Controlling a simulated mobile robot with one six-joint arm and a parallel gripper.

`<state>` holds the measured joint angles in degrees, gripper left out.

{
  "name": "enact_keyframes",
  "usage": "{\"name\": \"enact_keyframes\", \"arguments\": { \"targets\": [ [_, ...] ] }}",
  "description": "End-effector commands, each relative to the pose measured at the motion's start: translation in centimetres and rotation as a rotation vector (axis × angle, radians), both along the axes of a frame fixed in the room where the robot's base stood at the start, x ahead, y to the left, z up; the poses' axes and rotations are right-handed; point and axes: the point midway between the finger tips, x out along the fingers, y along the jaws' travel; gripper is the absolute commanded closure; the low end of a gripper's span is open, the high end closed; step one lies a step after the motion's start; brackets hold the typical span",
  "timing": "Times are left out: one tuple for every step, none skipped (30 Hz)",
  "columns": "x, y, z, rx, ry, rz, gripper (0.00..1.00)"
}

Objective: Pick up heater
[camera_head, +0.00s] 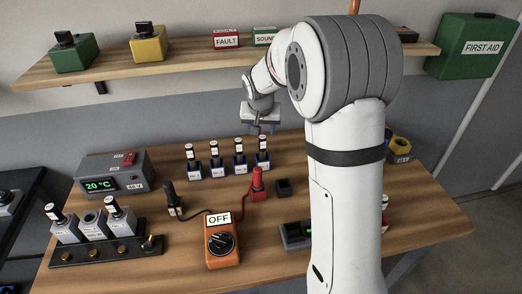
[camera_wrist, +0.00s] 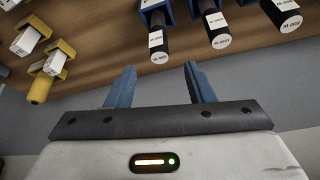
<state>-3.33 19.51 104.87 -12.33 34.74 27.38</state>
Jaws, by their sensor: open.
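No label I can read says heater, so I cannot tell which object it is. A grey box (camera_head: 115,180) with a green 20 °C display stands at the table's back left. An orange box (camera_head: 221,243) marked OFF, with a black dial, sits at the front middle. A black plug (camera_head: 172,198) and a red plug (camera_head: 257,184) stand beside it with cables. My gripper (camera_head: 262,127) is above the table's back edge, near a row of blue-based pieces (camera_head: 217,170). In the wrist view its blue fingers (camera_wrist: 161,72) are apart, with nothing between them.
Several grey blocks stand on a black rack (camera_head: 105,249) at the front left. The shelf (camera_head: 190,66) carries green and yellow boxes and a FAULT sign (camera_head: 226,39). My arm hides part of the table's right side.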

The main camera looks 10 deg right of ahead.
Motion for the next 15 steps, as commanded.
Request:
{"name": "enact_keyframes", "arguments": {
  "targets": [
    [0.3,0.0,-0.5,0.0,0.002,0.0,0.52],
    [0.4,-0.1,-0.8,0.0,0.002,0.0,0.52],
    [0.6,-0.1,-1.2,0.0,0.003,0.0,0.52],
    [0.6,-0.2,-1.6,0.0,0.003,0.001,0.52],
    [0.8,-0.2,-1.8,0.0,0.003,0.001,0.52],
    [0.9,-0.2,-2.2,0.0,0.002,0.001,0.52],
    [1.0,-0.2,-2.4,0.0,0.003,0.001,0.52],
    [1.1,-0.3,-2.7,0.0,0.004,0.001,0.52],
    [1.2,-0.3,-3.1,0.001,0.004,0.001,0.52],
    [1.4,-0.4,-3.5,0.0,0.005,0.001,0.52],
    [1.5,-0.4,-3.9,0.0,0.005,0.001,0.52],
    [1.7,-0.5,-4.4,0.0,0.005,0.001,0.52],
    [1.8,-0.5,-4.8,0.0,0.006,0.001,0.52],
    [2.0,-0.6,-5.3,0.001,0.005,0.002,0.52],
    [2.2,-0.6,-5.7,0.001,0.004,0.002,0.52]
  ]
}}
